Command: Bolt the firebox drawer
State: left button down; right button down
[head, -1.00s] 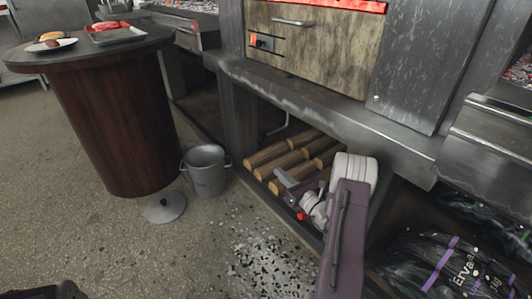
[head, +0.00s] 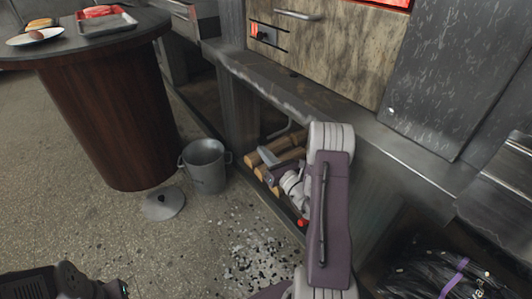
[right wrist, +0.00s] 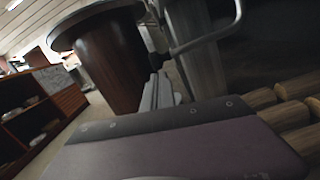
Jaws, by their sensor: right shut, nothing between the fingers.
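The firebox drawer front (head: 335,55) is a mottled tan panel above the stone ledge, with a metal bar handle (head: 297,15) near its top. A small latch-like fitting with a red patch and dark knob (head: 264,34) sits at its left side; whether it is bolted I cannot tell. Glowing red shows above the panel. My right gripper (head: 266,157) is shut and empty, below the ledge in front of the log opening, well below the fitting. Its narrow fingers also show in the right wrist view (right wrist: 158,92). My left gripper does not show clearly.
Logs (head: 287,154) lie in the opening under the ledge (head: 300,95); a bent metal rod (right wrist: 212,38) hangs nearby. A bucket (head: 205,168) and lid (head: 164,205) are on the floor. A round table (head: 60,58) stands left. A black bag (head: 440,280) lies lower right.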

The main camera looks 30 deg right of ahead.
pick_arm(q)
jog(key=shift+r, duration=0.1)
